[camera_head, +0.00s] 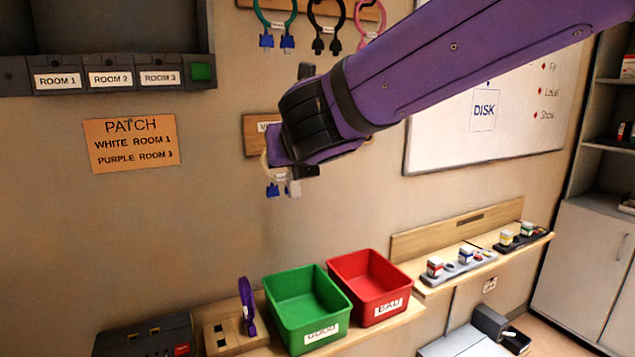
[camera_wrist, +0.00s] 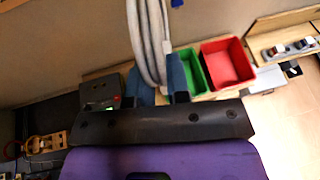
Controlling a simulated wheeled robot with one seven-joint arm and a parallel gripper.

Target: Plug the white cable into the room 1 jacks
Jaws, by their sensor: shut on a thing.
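The white cable (camera_wrist: 150,40) hangs as a coiled loop between the two blue-grey fingers of my gripper (camera_wrist: 155,88) in the wrist view. In the head view my gripper (camera_head: 291,172) is shut on it in front of the wall. Part of the white loop (camera_head: 264,164) shows at its left, and a blue connector (camera_head: 272,190) and a whitish connector (camera_head: 294,188) hang below. The room 1 unit (camera_head: 57,79) is at the upper left, in a row with room 2 (camera_head: 110,77) and room 3 (camera_head: 159,76). Its jack openings cannot be made out.
A patch sign (camera_head: 131,143) lists white for room 1. Teal (camera_head: 264,20), black (camera_head: 312,22) and pink (camera_head: 360,25) cables hang above. A green bin (camera_head: 331,318) and red bin (camera_head: 399,302) stand on the shelf below.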

